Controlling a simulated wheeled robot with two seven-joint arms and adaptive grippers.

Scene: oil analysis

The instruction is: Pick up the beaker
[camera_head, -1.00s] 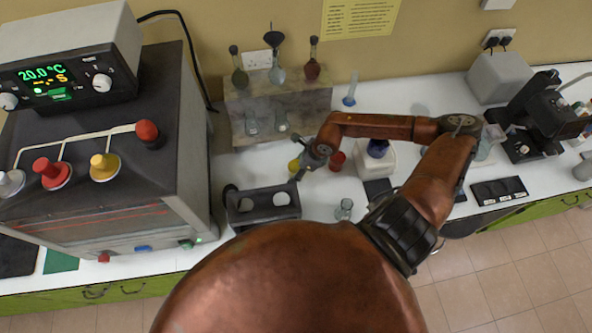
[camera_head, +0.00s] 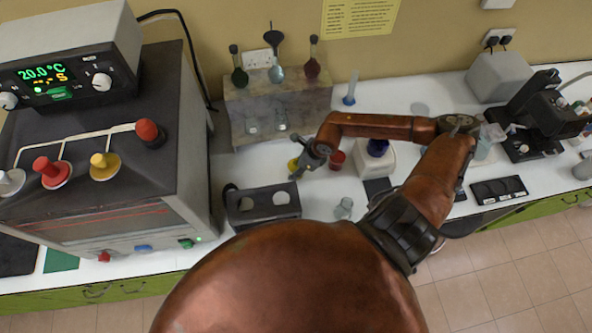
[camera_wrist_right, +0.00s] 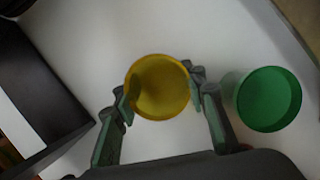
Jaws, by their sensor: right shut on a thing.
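A yellow beaker (camera_wrist_right: 160,88) stands between the two fingers of my right gripper (camera_wrist_right: 163,92) in the right wrist view. The fingers touch it on both sides. In the head view the right gripper (camera_head: 300,170) is over the white bench, with only a small part of the yellow beaker (camera_head: 292,164) showing beside it. I cannot tell whether the beaker is lifted. A green beaker (camera_wrist_right: 268,98) stands just right of the fingers in the wrist view. My left gripper is not in view.
A red beaker (camera_head: 337,158) stands right of the gripper. A dark holder with round holes (camera_head: 240,212) is in front, left. A clear glass vessel (camera_head: 344,209) is near the bench edge. A stone-like rack (camera_head: 262,102) with flasks stands behind. A large heated cabinet (camera_head: 110,150) fills the left.

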